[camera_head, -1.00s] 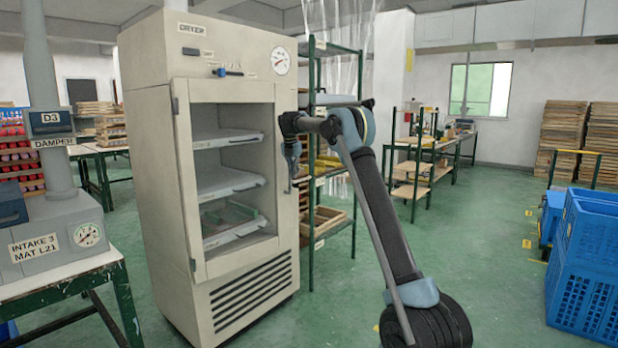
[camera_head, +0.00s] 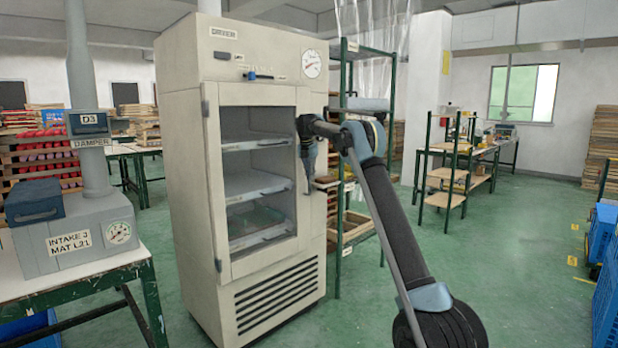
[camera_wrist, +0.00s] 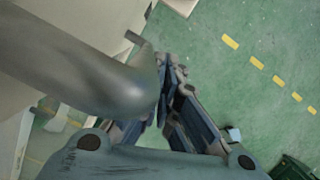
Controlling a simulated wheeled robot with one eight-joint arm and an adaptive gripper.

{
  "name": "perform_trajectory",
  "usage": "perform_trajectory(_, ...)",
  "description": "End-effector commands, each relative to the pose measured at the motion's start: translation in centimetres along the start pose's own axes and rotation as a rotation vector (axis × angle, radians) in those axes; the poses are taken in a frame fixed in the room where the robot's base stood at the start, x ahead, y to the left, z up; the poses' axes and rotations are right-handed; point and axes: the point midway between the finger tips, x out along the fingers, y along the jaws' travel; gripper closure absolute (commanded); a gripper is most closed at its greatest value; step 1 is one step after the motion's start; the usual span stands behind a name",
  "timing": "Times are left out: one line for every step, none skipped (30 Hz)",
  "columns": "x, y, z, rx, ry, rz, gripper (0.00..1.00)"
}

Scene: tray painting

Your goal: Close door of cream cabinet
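The cream cabinet (camera_head: 185,130), labelled as a dryer, stands left of centre in the head view. Its framed door (camera_head: 212,180) has hinges on the left and a large pane through which shelves show. The door lies flush or nearly flush with the front; I cannot tell if a small gap remains. My gripper (camera_head: 309,185) points down beside the door's right edge. In the wrist view its fingers (camera_wrist: 171,70) are close together with nothing seen between them. A thick grey metal bar (camera_wrist: 90,75), apparently the door handle, passes close beside the left finger; contact is unclear.
A green-framed rack (camera_head: 338,200) stands close right of the cabinet. A table (camera_head: 120,272) with a grey intake unit (camera_head: 75,235) is at left. Blue crates (camera_head: 606,285) are at the right edge. Green floor (camera_head: 530,250) is open in front and to the right.

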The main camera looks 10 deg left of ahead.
Motion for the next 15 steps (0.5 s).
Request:
perform_trajectory(0.2, -0.6, 1.1, 0.009, -0.017, 0.003, 1.0)
perform_trajectory(0.2, -0.7, 1.2, 0.01, -0.017, 0.003, 1.0)
perform_trajectory(0.3, -0.9, 1.2, 0.011, -0.017, 0.002, 1.0)
perform_trajectory(0.2, -1.1, 1.2, 0.012, -0.017, 0.001, 1.0)
perform_trajectory(0.2, -1.3, 1.1, 0.012, -0.017, 0.001, 1.0)
perform_trajectory(0.2, -1.5, 1.0, 0.011, -0.016, 0.001, 1.0)
perform_trajectory(0.1, -1.6, 0.8, 0.011, -0.015, 0.001, 1.0)
perform_trajectory(0.1, -1.8, 0.6, 0.01, -0.013, 0.0, 1.0)
perform_trajectory(-0.1, -2.1, 0.3, 0.008, -0.011, 0.0, 1.0)
perform_trajectory(-0.1, -2.3, 0.1, 0.007, -0.01, 0.0, 1.0)
perform_trajectory(-0.1, -2.5, -0.1, 0.006, -0.008, 0.0, 1.0)
perform_trajectory(-0.2, -2.8, -0.4, 0.005, -0.007, 0.0, 1.0)
perform_trajectory(-0.3, -3.0, -0.6, 0.004, -0.005, -0.001, 1.0)
perform_trajectory(-0.3, -3.1, -0.8, 0.002, -0.004, -0.001, 1.0)
perform_trajectory(-0.6, -3.3, -0.9, 0.001, -0.003, -0.001, 1.0)
